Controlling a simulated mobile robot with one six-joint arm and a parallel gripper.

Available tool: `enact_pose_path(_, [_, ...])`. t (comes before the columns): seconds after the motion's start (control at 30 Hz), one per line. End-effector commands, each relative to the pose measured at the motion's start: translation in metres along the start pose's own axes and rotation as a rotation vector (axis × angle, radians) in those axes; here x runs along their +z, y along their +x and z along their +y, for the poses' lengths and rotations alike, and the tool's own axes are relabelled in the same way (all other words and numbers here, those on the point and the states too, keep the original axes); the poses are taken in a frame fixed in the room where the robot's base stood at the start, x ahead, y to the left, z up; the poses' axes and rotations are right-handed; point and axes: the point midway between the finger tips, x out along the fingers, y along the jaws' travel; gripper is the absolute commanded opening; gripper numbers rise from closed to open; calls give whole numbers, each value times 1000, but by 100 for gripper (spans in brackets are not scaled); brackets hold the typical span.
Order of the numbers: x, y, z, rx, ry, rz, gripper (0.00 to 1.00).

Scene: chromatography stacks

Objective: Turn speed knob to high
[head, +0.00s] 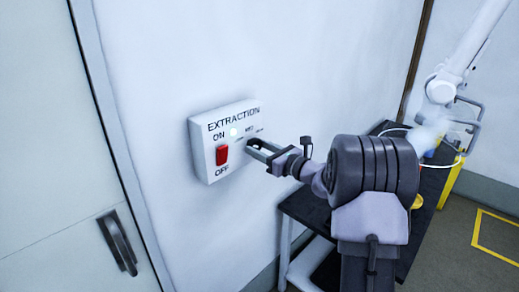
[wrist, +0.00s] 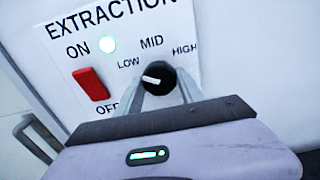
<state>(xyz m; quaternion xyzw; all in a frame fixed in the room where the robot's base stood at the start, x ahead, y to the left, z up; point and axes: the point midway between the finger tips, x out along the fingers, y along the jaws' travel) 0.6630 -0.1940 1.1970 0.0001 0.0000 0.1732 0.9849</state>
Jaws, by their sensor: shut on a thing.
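The white EXTRACTION control box (head: 205,172) is on the wall in the head view. Its black round speed knob (wrist: 160,81) sits below the printed LOW, MID and HIGH labels in the wrist view. The knob's white mark lies on its left part and points left, on the LOW side. My gripper (head: 257,149) reaches the box from the right. In the wrist view my gripper (wrist: 163,93) has a finger on each side of the knob and is shut on it. The fingers hide the knob's lower part.
A red ON/OFF rocker switch (wrist: 91,84) is left of the knob, with a lit indicator light (wrist: 108,45) above. A door with a dark handle (head: 119,243) is at left. A dark table (head: 300,211) stands below my arm.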

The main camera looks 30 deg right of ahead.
Motion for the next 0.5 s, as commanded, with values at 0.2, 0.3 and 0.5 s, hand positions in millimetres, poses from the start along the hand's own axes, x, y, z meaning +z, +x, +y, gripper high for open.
enact_pose_path(0.2, [1, 0, 0, 0, 18, 0, 4])
enact_pose_path(0.3, [3, 0, 0, 1, 51, 0, 4])
enact_pose_path(0.5, [5, 0, 1, 0, 179, 2, 5])
